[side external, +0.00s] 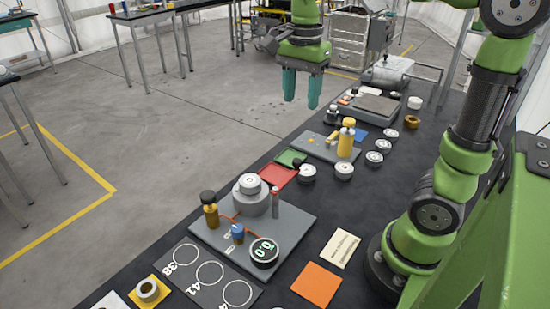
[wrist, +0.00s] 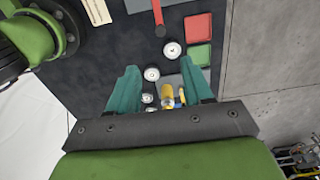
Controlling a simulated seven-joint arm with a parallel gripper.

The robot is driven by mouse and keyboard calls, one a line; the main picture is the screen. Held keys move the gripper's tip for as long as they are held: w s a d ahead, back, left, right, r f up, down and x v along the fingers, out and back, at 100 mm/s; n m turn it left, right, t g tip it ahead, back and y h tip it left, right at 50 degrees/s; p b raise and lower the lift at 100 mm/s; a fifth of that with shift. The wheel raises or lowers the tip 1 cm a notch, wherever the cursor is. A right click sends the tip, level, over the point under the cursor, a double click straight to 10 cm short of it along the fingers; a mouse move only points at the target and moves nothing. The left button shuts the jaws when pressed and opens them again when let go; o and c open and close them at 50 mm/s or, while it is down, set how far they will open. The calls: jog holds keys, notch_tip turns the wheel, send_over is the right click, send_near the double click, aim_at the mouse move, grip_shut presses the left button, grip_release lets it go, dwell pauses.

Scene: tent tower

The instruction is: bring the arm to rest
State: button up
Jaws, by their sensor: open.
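My gripper (side external: 302,90) has two teal fingers and hangs in the air above the far half of the black table (side external: 330,200) in the side view. The fingers are apart with nothing between them. In the wrist view my gripper (wrist: 160,85) points down, and its open fingers frame part of the table well below. A yellow item (wrist: 168,90) and white round pieces show beyond the fingertips. My green arm rises at the right of the side view.
A grey board (side external: 210,235) with a display dial, cylinders and bottles stands at the front. A small grey plate (side external: 318,150) with a yellow figure (side external: 346,140) lies below my gripper. Red (side external: 273,174) and green (side external: 291,157) pads and several white discs lie between. The air around my gripper is clear.

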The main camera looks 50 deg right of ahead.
jog(key=shift+r, duration=0.5)
jog(key=s+a+f+n+t+y, duration=0.2)
jog(key=s+a+f+n+t, duration=0.2)
jog(key=n, duration=1)
jog(key=s+a+t, duration=0.3)
jog(key=a, duration=0.1)
jog(key=shift+s+a+f, duration=0.15)
jog(key=shift+a+f, duration=0.05)
